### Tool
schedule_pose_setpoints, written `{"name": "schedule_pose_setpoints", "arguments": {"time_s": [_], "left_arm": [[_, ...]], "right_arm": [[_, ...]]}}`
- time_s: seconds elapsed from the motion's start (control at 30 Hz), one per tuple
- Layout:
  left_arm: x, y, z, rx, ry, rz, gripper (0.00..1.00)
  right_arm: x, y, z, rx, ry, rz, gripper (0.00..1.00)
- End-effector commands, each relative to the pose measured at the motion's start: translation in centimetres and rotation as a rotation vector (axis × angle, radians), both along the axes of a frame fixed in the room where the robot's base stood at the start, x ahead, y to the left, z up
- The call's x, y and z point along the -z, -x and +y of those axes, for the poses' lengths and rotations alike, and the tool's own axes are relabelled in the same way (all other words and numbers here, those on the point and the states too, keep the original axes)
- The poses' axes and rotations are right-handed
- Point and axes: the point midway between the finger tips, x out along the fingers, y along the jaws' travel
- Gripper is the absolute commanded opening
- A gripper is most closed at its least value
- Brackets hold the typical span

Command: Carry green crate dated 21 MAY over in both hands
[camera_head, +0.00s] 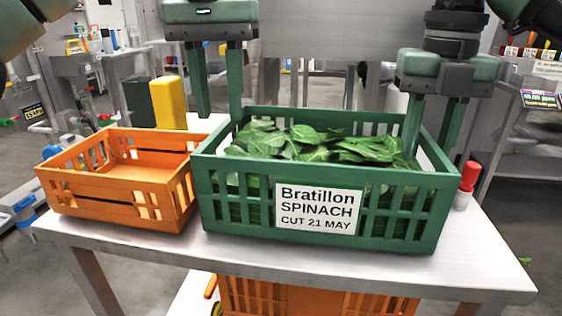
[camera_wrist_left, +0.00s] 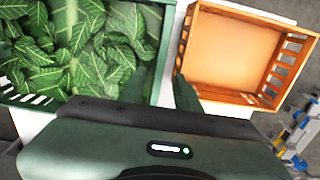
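The green crate (camera_head: 330,240) stands on the table, full of spinach leaves (camera_head: 310,145). Its white front label (camera_head: 318,208) reads "Bratillon SPINACH CUT 21 MAY". My left gripper (camera_head: 218,112) is open at the crate's left wall, one finger on the leaf side and one on the outer side. In the left wrist view, its fingers (camera_wrist_left: 160,92) stand apart with the green rim (camera_wrist_left: 163,50) between them. My right gripper (camera_head: 430,145) is open at the right wall, one finger inside the crate and one outside. Neither gripper visibly presses the wall.
An empty orange crate (camera_head: 130,175) stands close on the left; it also shows in the left wrist view (camera_wrist_left: 240,12). A red-capped bottle (camera_head: 467,185) stands by the crate's right side. Yellow (camera_head: 168,103) and dark blocks stand behind. Another orange crate (camera_head: 310,300) is below the table (camera_head: 150,246).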

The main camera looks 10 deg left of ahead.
Motion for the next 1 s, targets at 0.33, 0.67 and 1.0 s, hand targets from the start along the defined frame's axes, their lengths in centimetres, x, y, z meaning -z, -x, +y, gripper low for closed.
{"name": "schedule_pose_setpoints", "arguments": {"time_s": [0.33, 0.67, 1.0], "left_arm": [[-1.9, 0.0, 0.0, 0.0, 0.0, 0.001, 0.32], [-1.9, 0.0, 0.0, 0.0, 0.0, 0.001, 0.32], [-1.9, 0.0, 0.0, 0.0, 0.0, 0.001, 0.32]], "right_arm": [[-0.9, 0.0, 0.0, 0.001, 0.002, -0.002, 0.33], [-6.0, 0.0, 0.0, 0.003, 0.003, -0.002, 0.33], [-7.5, 0.0, 0.0, 0.0, -0.001, 0.0, 0.33]]}}
